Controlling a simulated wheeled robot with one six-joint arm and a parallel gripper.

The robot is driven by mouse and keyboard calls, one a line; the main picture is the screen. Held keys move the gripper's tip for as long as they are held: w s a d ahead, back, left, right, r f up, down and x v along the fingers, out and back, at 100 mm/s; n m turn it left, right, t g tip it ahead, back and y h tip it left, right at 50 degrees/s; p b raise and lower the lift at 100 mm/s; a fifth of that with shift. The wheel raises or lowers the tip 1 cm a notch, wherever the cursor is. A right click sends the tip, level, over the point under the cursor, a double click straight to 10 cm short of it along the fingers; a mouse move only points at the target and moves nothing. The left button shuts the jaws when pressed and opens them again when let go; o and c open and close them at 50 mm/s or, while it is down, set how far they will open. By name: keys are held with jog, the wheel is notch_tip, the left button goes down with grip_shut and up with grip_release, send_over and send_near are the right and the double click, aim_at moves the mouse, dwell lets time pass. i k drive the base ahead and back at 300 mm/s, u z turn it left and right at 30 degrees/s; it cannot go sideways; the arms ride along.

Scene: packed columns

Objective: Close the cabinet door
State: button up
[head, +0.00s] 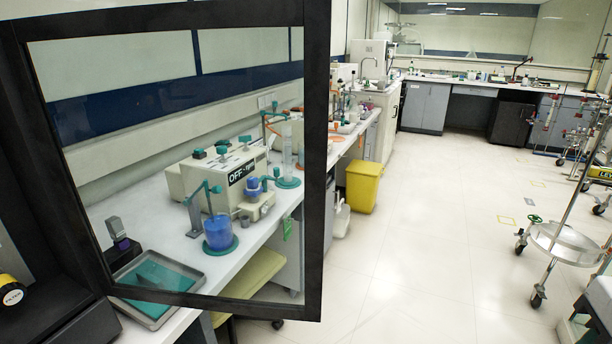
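The cabinet door (316,160) is a glass pane in a thick black frame, close in front of me at the left in the head view. It stands open, swung out from its hinge side (50,170) at the left. The bench and its equipment show through the glass. Dark parts at the far left edge look like the cabinet body, mostly cut off by the picture edge. No handle can be made out on the door. My gripper is not in the head view.
A white bench (140,215) with lab equipment runs along the left wall behind the door. A yellow bin (363,187) stands on the floor beyond it. A wheeled stand with a round tray (563,243) is at the right. The middle floor (430,250) is clear.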

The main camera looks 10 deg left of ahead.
aim_at(315, 17)
jog(key=z, duration=0.3)
jog(key=i, duration=3.3)
jog(key=u, duration=4.35)
